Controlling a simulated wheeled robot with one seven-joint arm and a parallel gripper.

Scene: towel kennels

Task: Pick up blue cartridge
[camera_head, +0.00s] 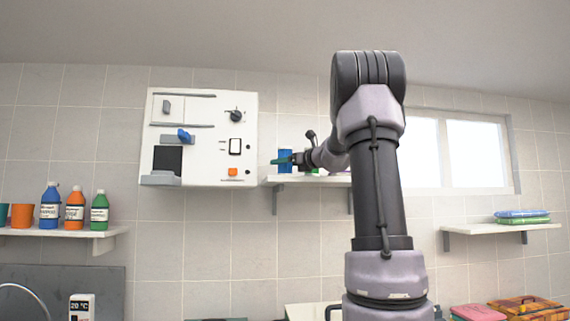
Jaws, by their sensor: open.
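The blue cartridge (285,153) appears as a small upright blue cylinder on the left end of the middle wall shelf (312,181). My gripper (279,161) is open and reaches left at the height of the cartridge. A dark teal finger crosses in front of the cartridge's middle and hides part of it. I cannot tell whether the cartridge stands between the fingers or behind them, or whether they touch it. My arm hides the right part of this shelf.
A white wall panel (209,176) with knobs and a blue lever (184,135) is just left of the cartridge. A left shelf (70,232) holds bottles and cups. A right shelf (500,228) holds folded towels (522,216). Colored boxes (525,306) lie at lower right.

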